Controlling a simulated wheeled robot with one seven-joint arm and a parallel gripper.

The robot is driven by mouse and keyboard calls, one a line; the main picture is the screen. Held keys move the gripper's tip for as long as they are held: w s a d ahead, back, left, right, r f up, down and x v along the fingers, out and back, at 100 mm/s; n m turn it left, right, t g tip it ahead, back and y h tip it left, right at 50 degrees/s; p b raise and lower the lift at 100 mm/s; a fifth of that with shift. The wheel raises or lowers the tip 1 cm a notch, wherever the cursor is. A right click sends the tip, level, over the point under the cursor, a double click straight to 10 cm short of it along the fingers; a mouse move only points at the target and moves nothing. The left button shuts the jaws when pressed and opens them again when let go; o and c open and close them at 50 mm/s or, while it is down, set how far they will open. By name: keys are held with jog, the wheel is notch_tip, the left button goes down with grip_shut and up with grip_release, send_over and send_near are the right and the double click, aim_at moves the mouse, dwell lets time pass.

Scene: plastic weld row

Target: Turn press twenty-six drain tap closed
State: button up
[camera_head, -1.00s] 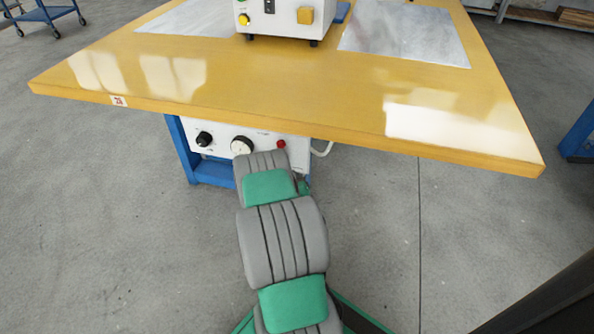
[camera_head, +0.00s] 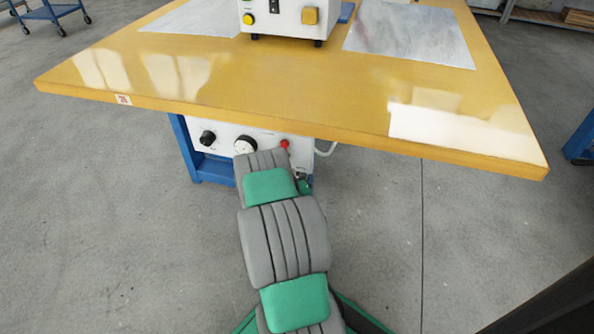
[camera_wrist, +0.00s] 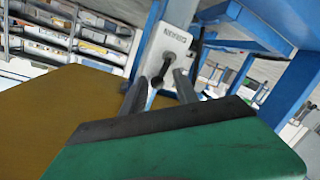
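My gripper (camera_wrist: 160,84) shows in the wrist view with its two grey fingers spread apart. A small dark lever-like part (camera_wrist: 157,82), possibly the drain tap's handle, shows in the gap between the fingertips. I cannot tell whether the fingers touch it or which way it is turned. Behind it is a white plate (camera_wrist: 170,42) with dark lettering and a dark fitting. In the head view my grey and green arm reaches under the front of the yellow table, and my gripper is hidden. The table edge carries a small number tag (camera_head: 123,99), apparently 26.
The yellow tabletop (camera_head: 250,80) overhangs my arm. Below it a white panel (camera_head: 225,143) bears a black knob (camera_head: 208,138), a dial (camera_head: 244,145) and a red button (camera_head: 284,143). A blue leg (camera_head: 187,150) stands left of my arm.

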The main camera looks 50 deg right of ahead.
jog(key=shift+o, duration=0.7)
jog(key=shift+w+r, duration=0.2)
jog(key=p+v, duration=0.1)
jog(key=v, duration=0.7)
jog(key=shift+f, duration=0.1)
